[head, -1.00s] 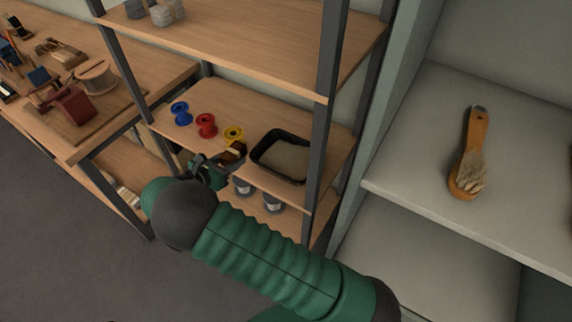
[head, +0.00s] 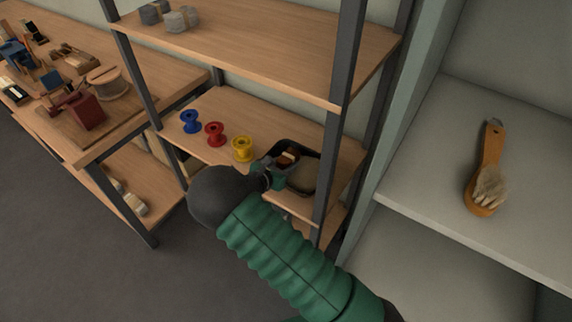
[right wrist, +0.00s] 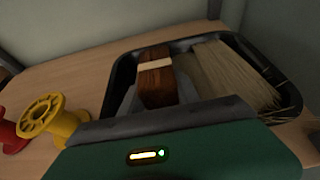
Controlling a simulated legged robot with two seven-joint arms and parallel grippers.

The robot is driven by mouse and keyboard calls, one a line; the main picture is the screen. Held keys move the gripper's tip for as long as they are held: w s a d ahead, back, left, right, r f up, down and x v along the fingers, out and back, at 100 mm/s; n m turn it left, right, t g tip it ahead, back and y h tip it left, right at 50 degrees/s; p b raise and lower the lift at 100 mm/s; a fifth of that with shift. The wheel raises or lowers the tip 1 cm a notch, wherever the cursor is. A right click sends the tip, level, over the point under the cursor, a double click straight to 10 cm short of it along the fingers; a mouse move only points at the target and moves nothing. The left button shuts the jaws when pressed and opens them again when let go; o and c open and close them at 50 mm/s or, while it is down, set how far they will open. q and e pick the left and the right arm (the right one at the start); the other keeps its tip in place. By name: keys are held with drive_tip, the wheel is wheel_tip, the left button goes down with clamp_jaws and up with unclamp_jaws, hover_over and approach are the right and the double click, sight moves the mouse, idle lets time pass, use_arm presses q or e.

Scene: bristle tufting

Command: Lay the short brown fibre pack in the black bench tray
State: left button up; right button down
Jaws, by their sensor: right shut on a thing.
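The short brown fibre pack (head: 288,157), with a pale band around it, is held at the left part of the black bench tray (head: 314,151). In the right wrist view the brown pack (right wrist: 156,88) lies within the outline of the tray (right wrist: 123,73), left of a pale fibre bundle (right wrist: 232,76). I cannot tell whether the pack touches the tray floor. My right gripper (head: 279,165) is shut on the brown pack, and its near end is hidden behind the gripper. My left gripper is not in view.
Blue (head: 190,121), red (head: 214,134) and yellow (head: 242,149) spools stand on the same shelf, left of the tray. A dark shelf post (head: 333,150) rises close to the tray's right. A brush (head: 486,172) lies on the pale shelf at right.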

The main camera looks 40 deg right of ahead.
drive_tip(key=shift+s, duration=0.1)
drive_tip(key=shift+a+f+b, duration=0.1)
drive_tip(key=shift+f+b, duration=0.3)
drive_tip(key=shift+f, duration=0.1)
drive_tip(key=c, duration=0.9)
unclamp_jaws()
drive_tip(key=shift+s, duration=0.1)
